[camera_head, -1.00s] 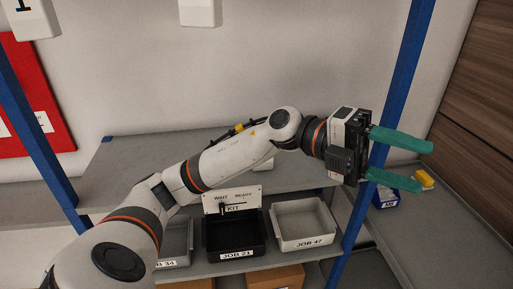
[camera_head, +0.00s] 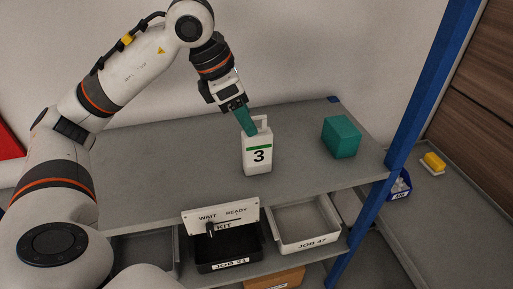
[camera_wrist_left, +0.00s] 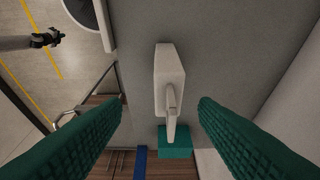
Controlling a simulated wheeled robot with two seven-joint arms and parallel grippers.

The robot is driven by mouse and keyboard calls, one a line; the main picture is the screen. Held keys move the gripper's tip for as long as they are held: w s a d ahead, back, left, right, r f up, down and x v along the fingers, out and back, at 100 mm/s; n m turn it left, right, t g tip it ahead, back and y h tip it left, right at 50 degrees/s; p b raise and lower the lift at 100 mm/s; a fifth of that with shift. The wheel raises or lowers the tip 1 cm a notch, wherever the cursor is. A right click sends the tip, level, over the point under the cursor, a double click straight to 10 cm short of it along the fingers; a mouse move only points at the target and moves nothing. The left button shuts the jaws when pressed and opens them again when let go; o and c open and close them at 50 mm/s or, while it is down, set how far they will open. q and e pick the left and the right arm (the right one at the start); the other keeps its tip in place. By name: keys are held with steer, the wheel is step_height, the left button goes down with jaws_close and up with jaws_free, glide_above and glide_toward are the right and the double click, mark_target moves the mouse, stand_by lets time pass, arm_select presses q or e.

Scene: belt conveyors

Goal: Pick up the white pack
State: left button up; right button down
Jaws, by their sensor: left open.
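The white pack (camera_head: 257,160) stands upright on the grey shelf, with a green band, a black "3" and a handle at its top. In the left wrist view the white pack (camera_wrist_left: 167,78) lies between my two green fingers, seen from above, with clear gaps on both sides. My left gripper (camera_head: 248,125) is open and comes down at a slant over the top of the pack. In the left wrist view my left gripper (camera_wrist_left: 160,125) holds nothing.
A teal box (camera_head: 341,137) stands on the shelf (camera_head: 190,160) right of the pack. A blue post (camera_head: 425,85) rises at the right.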

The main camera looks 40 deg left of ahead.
mark_target(257, 136)
arm_select(q)
steer(key=shift+w+a+f, duration=0.1)
steer(key=shift+w+f, duration=0.15)
steer(key=shift+f, duration=0.25)
steer(key=shift+w+f, duration=0.25)
steer(key=shift+f, duration=0.25)
steer(key=shift+p+x, duration=1.15)
steer(key=shift+x, duration=0.1)
steer(key=shift+p+x, duration=0.3)
steer(key=shift+x, duration=0.85)
steer(key=shift+w+f, duration=0.2)
steer(key=shift+f, duration=0.15)
steer(key=c, duration=1.1)
arm_select(e)
steer(key=r, duration=0.1)
steer(key=w+a+r, duration=0.1)
steer(key=r, duration=0.1)
steer(key=shift+w+a+r, duration=0.15)
steer(key=shift+w+a, duration=0.05)
steer(key=shift+w, duration=0.1)
